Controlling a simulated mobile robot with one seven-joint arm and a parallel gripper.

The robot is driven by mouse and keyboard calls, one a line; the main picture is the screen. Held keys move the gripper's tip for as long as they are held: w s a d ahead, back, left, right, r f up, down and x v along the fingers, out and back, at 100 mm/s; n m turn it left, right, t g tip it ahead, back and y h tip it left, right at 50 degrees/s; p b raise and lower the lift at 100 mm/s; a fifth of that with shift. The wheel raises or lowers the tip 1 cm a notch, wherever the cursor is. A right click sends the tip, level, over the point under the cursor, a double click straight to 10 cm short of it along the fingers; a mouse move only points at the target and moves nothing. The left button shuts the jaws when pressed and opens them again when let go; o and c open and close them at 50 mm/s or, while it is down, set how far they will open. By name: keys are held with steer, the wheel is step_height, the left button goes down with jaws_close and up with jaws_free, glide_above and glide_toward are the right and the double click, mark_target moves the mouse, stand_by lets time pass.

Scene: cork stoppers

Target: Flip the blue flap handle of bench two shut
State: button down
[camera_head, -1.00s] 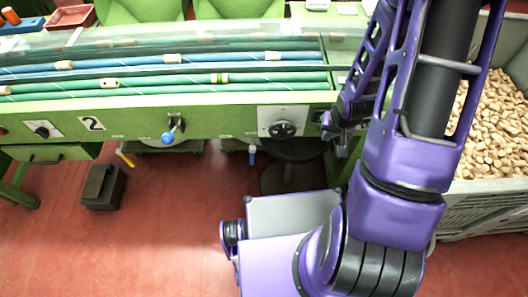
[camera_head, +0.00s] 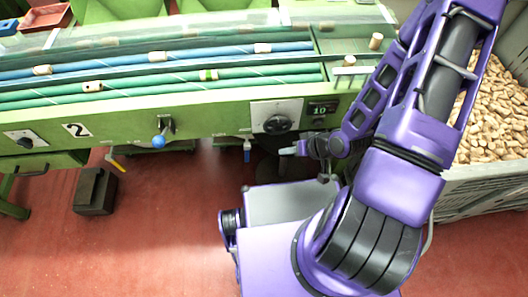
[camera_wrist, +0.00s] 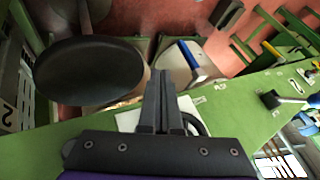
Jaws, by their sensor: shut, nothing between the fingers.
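The blue flap handle (camera_head: 247,153) hangs down under the front edge of bench two (camera_head: 215,121), whose plate shows the number 2. In the wrist view the blue handle (camera_wrist: 188,55) slants across a pale flap or chute (camera_wrist: 177,70) below the green bench front. My gripper (camera_head: 283,151) is right of the handle in the head view, below the bench edge and apart from it. In the wrist view my gripper (camera_wrist: 164,75) is shut and empty, with the handle beyond its tips and slightly right. I cannot tell how far the flap stands open.
A blue ball knob (camera_head: 159,141) and a black dial (camera_head: 277,123) sit on the bench front. A yellow handle (camera_head: 117,161) hangs further left. A round black stool seat (camera_wrist: 88,70) is left of my fingers. A crate of corks (camera_head: 488,175) stands at the right.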

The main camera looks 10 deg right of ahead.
steer(key=w+a+f+b, duration=0.1)
steer(key=w+a+f, duration=0.3)
steer(key=a+f, duration=0.3)
steer(key=shift+a+f, duration=0.2)
steer(key=shift+a, duration=0.6)
